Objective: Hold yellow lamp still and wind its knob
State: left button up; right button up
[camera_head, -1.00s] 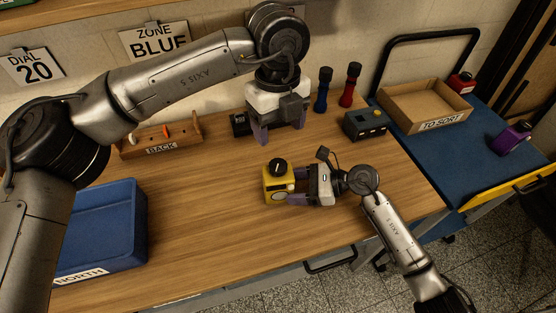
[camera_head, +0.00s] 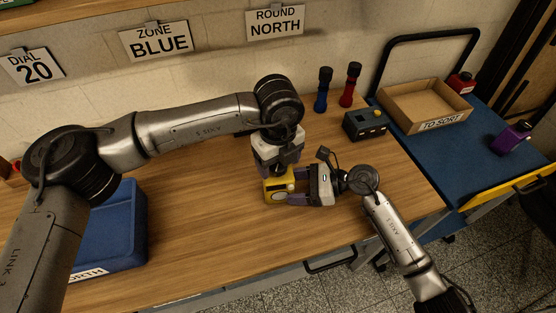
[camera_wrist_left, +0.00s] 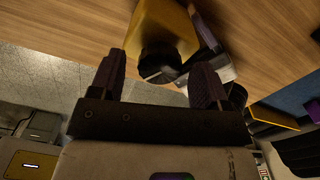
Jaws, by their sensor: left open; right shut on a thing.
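The yellow lamp (camera_head: 275,190) stands near the middle of the table. It also shows in the left wrist view (camera_wrist_left: 162,22), with its black knob (camera_wrist_left: 158,66) facing the camera. My right gripper (camera_head: 294,190) is shut on the lamp from the right side. My left gripper (camera_head: 278,167) is at the lamp's top and hides most of the knob in the head view. In the left wrist view its two fingers (camera_wrist_left: 160,74) are open, one on either side of the knob, with visible gaps.
A blue bin (camera_head: 128,225) stands at the left. Blue (camera_head: 323,90) and red (camera_head: 349,85) torches and a dark box (camera_head: 365,124) stand behind at the right. A TO SORT tray (camera_head: 424,107) lies on the blue cart. The table front is clear.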

pick_arm(q)
jog(key=shift+f, duration=0.2)
jog(key=c, duration=0.9)
jog(key=shift+c, duration=0.2)
